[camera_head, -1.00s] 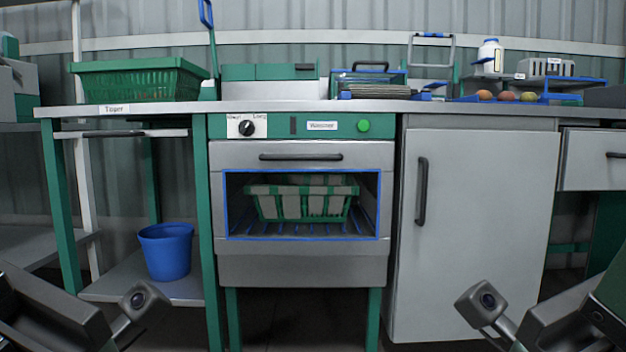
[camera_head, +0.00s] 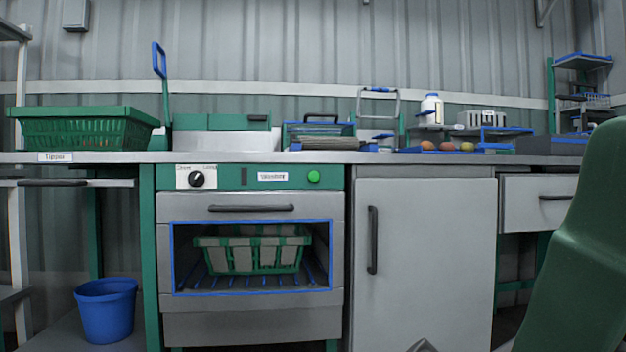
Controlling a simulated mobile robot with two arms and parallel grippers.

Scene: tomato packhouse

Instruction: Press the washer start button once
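The washer (camera_head: 251,208) stands below the worktop, left of centre. Its green panel carries a label (camera_head: 272,177), a black dial (camera_head: 196,180) at the left and a round bright green button (camera_head: 313,177) at the right. Behind its blue-framed window sits a green basket (camera_head: 250,254) on a blue rack. A green part of my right arm rises at the right edge, well to the right of the button. Nothing touches the button.
A green crate (camera_head: 84,129) stands on the worktop (camera_head: 420,158) at the left. A blue bucket (camera_head: 106,310) is low at the left. A grey cabinet (camera_head: 430,260) is right of the washer. Tomatoes (camera_head: 447,146) and a white bottle (camera_head: 432,108) are at the back right.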

